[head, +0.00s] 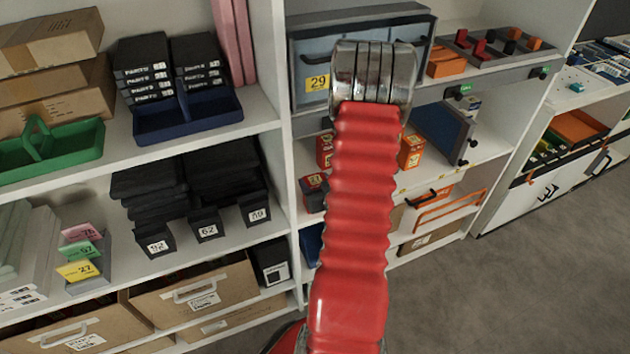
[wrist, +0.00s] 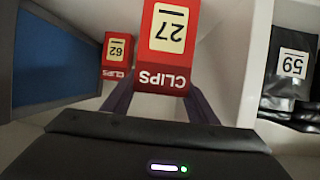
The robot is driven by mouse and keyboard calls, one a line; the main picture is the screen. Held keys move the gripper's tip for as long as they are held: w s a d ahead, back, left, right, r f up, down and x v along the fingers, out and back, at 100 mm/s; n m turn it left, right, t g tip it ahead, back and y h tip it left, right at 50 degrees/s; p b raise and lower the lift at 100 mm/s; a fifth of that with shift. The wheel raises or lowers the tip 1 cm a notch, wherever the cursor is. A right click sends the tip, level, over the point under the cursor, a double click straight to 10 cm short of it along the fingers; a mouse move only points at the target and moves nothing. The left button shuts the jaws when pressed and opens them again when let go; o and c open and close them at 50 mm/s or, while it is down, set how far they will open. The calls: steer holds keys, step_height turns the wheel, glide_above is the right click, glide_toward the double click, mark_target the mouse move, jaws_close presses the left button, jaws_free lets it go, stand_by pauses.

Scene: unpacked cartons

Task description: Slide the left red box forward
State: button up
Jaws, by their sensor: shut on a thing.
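A red CLIPS box marked 27 (wrist: 172,42) is between the two dark fingers of my gripper (wrist: 160,100) in the wrist view, which looks upside down. My gripper is shut on it. A second red CLIPS box marked 62 (wrist: 116,55) stands apart, to the left in that view. In the head view my red arm hides the gripper. Red boxes show just left of the arm, one (head: 324,150) farther back and one (head: 313,190) nearer. An orange-red box (head: 411,151) shows right of the arm. I cannot tell which head-view box is the held one.
A blue-faced panel (head: 440,135) stands on the shelf right of the boxes; it also fills the left of the wrist view (wrist: 55,60). A white upright (head: 281,140) borders the bay on the left. The floor at lower right is clear.

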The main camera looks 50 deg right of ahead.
steer(key=o, duration=1.3)
steer(key=v, duration=0.7)
steer(key=shift+s, duration=0.15)
